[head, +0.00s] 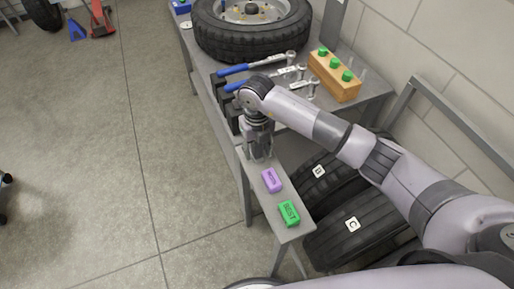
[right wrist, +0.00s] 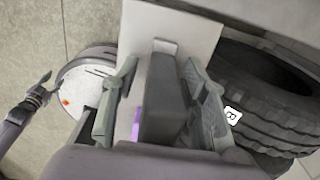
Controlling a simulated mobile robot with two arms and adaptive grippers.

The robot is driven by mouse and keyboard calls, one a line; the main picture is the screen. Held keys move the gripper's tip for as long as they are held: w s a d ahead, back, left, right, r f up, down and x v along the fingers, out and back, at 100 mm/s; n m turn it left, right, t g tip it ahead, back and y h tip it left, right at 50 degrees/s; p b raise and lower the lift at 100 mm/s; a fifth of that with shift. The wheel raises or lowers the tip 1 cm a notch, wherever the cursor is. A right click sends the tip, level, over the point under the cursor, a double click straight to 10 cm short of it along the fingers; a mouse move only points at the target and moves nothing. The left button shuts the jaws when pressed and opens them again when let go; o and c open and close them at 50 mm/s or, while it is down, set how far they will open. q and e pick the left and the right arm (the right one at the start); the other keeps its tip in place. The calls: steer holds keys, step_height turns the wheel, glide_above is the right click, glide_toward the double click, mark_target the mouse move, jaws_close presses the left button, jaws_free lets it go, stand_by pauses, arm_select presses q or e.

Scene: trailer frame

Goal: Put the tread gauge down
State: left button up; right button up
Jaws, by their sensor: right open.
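My right gripper (head: 260,158) points down over the narrow grey side shelf (head: 289,236), behind a purple block (head: 270,180). In the right wrist view its fingers (right wrist: 163,100) are open, on both sides of a dark grey block with a lighter end, which looks like the tread gauge (right wrist: 165,95). Whether it touches a finger or the shelf is hard to tell. In the head view the gripper hides it. A bit of purple (right wrist: 137,122) shows beside it. What looks like my left gripper (right wrist: 35,95) is at the wrist view's left edge, its jaws unclear.
A green block marked BEST (head: 289,213) lies at the shelf's near end. Tyres B (head: 318,184) and C (head: 345,240) lie right of the shelf. The bench behind holds a wheel (head: 235,40), blue-handled tools (head: 232,70) and a wooden block with green pegs (head: 335,82).

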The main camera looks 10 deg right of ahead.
steer(key=shift+r, duration=0.1)
steer(key=shift+r, duration=0.25)
step_height(320, 180, up, 12)
steer(key=shift+f+b, duration=0.15)
steer(key=shift+b, duration=0.15)
steer(key=shift+f, duration=0.1)
stand_by(0.4)
